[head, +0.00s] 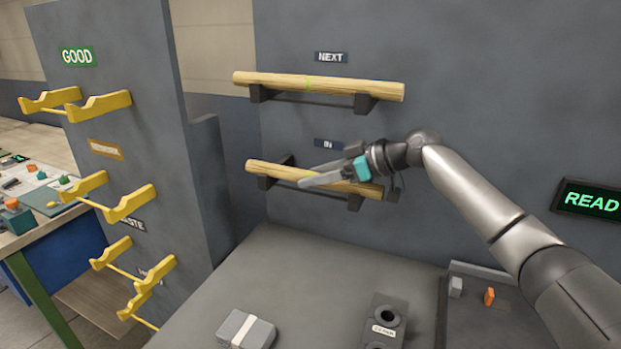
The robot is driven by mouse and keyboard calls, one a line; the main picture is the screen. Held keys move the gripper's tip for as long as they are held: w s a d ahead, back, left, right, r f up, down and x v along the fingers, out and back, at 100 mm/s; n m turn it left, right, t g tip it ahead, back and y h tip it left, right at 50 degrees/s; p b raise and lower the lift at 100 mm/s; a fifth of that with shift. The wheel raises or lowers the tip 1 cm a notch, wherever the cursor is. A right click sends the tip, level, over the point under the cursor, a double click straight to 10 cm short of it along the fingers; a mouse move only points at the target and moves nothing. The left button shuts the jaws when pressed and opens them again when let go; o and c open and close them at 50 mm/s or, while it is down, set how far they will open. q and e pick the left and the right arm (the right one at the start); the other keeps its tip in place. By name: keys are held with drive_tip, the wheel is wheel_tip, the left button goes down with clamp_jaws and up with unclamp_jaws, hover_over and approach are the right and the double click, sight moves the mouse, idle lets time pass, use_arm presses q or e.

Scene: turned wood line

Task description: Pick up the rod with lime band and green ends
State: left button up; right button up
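A pale wooden rod (345,87) lies on the upper dark rack under the NEXT sign, with a thin lime band near its middle. A second wooden rod (272,170) lies on the lower rack under the IN sign. A small yellow-green mark shows on it near my gripper, which hides part of it. Green ends are not clear on either rod. My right gripper (318,180) is at the lower rod, its grey fingers pointing left across the rod's front. Whether it touches or grips the rod cannot be told. My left gripper is out of view.
Yellow forked holders (98,107) stick out from the panel at left, under GOOD and other signs. A grey bench (300,275) below carries a grey block with a pale band (246,330) and a dark holed block (387,322). A tray with small parts is at lower right.

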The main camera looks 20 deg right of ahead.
sight(318, 173)
clamp_jaws()
drive_tip(key=shift+r, duration=0.15)
idle(0.4)
drive_tip(key=shift+r, duration=0.25)
wheel_tip(318, 173, up, 3)
drive_tip(key=shift+r, duration=0.1)
drive_tip(key=s+d+b, duration=0.3)
drive_tip(key=s+d, duration=0.9)
drive_tip(key=s, duration=0.1)
drive_tip(key=shift+s+f, duration=0.2)
